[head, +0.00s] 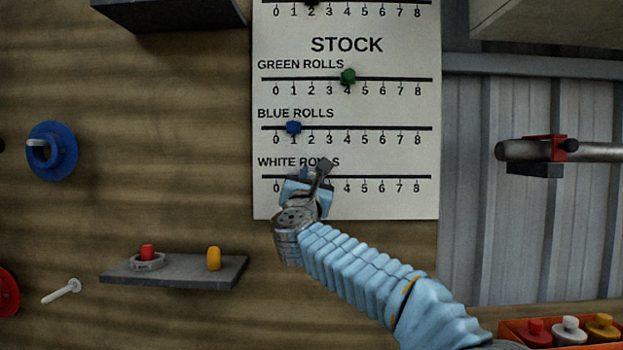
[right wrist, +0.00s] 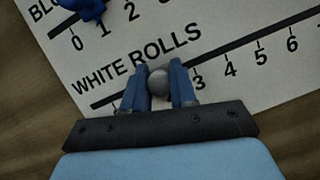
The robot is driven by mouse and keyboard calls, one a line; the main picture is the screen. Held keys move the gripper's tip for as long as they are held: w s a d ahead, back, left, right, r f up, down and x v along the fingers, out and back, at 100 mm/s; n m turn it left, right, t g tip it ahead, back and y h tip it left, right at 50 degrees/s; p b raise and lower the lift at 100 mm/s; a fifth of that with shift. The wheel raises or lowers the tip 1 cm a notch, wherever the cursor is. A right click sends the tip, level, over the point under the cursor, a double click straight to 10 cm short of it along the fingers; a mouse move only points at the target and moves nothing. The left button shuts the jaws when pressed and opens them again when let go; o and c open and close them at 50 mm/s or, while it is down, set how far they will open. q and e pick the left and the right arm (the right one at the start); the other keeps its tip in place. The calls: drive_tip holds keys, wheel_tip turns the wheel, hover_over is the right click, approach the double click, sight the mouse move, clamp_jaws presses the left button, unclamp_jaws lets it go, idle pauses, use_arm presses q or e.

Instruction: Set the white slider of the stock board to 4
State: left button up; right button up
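The stock board (head: 395,205) is a white panel on the wooden wall. Its lowest row is labelled WHITE ROLLS, with a dark track numbered 0 to 8. The white slider is a round greyish knob (right wrist: 158,83) in the right wrist view, at about 2 on its track. My right gripper (head: 318,176) is at that row and hides the slider in the head view. In the right wrist view, the right gripper's blue fingers (right wrist: 160,85) stand on both sides of the knob, which fills the gap between them. My left gripper is not in view.
The green slider (head: 348,76) is at 4 and the blue slider (head: 293,128) is at 1. A grey shelf (head: 200,278) with small items is at lower left. An orange tray (head: 520,345) with knobs is at lower right. A bar (head: 600,151) with a red clamp is at right.

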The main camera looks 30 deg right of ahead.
sight(349, 170)
clamp_jaws()
drive_tip(key=shift+s+d, duration=0.1)
drive_tip(key=shift+d, duration=0.05)
drive_tip(key=s+d+b, duration=0.1)
drive_tip(key=d, duration=0.1)
drive_tip(key=s+d+b, duration=0.2)
drive_tip(key=d+b, duration=0.1)
drive_tip(key=shift+s+d+f, duration=0.15)
drive_tip(key=shift+s+d, duration=0.1)
drive_tip(key=shift+d, duration=0.1)
drive_tip(key=shift+s+d, duration=0.25)
drive_tip(key=shift+d, duration=0.15)
drive_tip(key=shift+r, duration=0.2)
drive_tip(key=o, duration=0.6)
unclamp_jaws()
